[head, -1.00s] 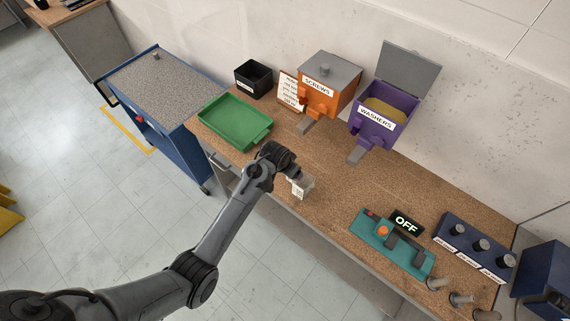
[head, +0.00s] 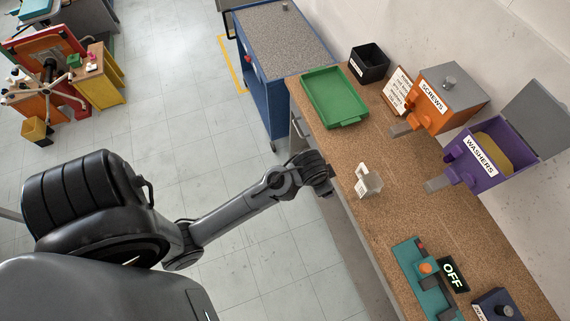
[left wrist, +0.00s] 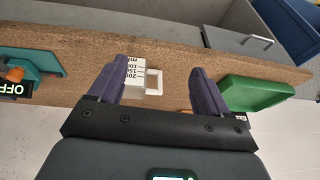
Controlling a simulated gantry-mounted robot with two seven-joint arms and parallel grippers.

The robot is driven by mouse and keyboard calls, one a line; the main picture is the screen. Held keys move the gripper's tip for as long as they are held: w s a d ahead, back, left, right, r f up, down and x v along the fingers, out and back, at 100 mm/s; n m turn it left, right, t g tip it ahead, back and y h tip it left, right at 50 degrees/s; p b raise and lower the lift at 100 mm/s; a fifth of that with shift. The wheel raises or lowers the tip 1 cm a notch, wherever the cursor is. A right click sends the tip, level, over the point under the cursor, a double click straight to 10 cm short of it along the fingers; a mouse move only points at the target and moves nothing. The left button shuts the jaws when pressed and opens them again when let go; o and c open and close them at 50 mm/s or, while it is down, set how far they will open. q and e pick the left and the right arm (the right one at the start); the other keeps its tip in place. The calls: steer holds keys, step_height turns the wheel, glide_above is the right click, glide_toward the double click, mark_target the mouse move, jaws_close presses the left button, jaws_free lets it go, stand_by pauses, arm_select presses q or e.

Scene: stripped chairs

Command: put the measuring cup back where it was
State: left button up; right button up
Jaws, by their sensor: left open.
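The measuring cup (head: 368,182) is a small clear and white cup standing on the brown workbench (head: 400,215) near its front edge. My left gripper (head: 328,188) is just left of it at the bench edge, with a gap between them in the head view. In the left wrist view my left gripper's two purple fingers (left wrist: 155,85) are spread open with nothing between them. The cup (left wrist: 136,76), with its printed scale and square handle (left wrist: 155,82), shows beyond them, closer to the left finger. My right gripper is not in view.
A green tray (head: 334,122) and black bin (head: 370,50) are at the bench's far end. Orange screws (head: 420,112) and purple washers (head: 497,182) dispensers stand along the wall. A teal switch panel (head: 408,264) is nearer. Bare bench surrounds the cup.

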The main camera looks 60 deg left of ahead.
arm_select(q)
steer(key=s+d+r, duration=0.1)
steer(key=s+r, duration=0.1)
steer(key=s, duration=0.5)
steer(key=s+d+r, duration=0.1)
steer(key=s, duration=0.7)
steer(key=shift+s+d+r, duration=0.2)
steer(key=shift+r, duration=0.2)
step_height(320, 180, up, 8)
steer(key=p, duration=0.8)
